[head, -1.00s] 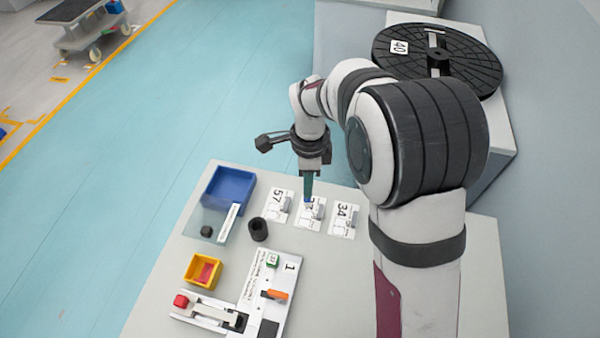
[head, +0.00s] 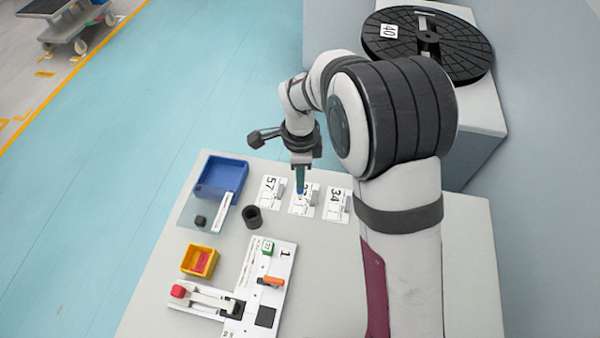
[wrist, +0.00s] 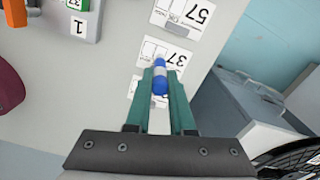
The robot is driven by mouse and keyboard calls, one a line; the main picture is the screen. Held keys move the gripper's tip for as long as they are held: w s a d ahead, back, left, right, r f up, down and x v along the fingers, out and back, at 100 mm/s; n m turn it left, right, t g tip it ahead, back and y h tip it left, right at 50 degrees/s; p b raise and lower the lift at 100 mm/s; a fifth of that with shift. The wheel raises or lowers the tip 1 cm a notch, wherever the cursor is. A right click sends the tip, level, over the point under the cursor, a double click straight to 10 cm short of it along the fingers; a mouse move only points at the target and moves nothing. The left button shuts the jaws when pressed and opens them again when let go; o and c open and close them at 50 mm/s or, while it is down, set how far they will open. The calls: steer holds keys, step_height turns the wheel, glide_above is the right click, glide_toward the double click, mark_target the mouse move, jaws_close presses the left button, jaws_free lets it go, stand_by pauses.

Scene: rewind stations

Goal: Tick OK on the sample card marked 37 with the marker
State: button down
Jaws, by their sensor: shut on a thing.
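My gripper (head: 300,186) is shut on a blue marker, which shows between the green fingers in the wrist view (wrist: 160,80). The white card marked 37 (head: 310,206) lies on the table, in the middle of a row of three. My gripper is over it and hides part of it. In the wrist view, card 37 (wrist: 170,52) shows its number and printed boxes beyond the marker tip. I cannot tell whether the tip touches the card. Card 57 (head: 270,190) is to the left and card 34 (head: 337,205) to the right.
A blue bin (head: 222,177), a black cup (head: 253,218), a yellow bin (head: 199,260) and a white fixture marked 1 (head: 262,290) stand on the table (head: 330,280). A black reel marked 40 (head: 390,45) sits on a stand behind my arm.

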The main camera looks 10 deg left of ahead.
steer(key=shift+f, duration=0.5)
stand_by(0.3)
stand_by(0.4)
steer(key=shift+r, duration=3.55)
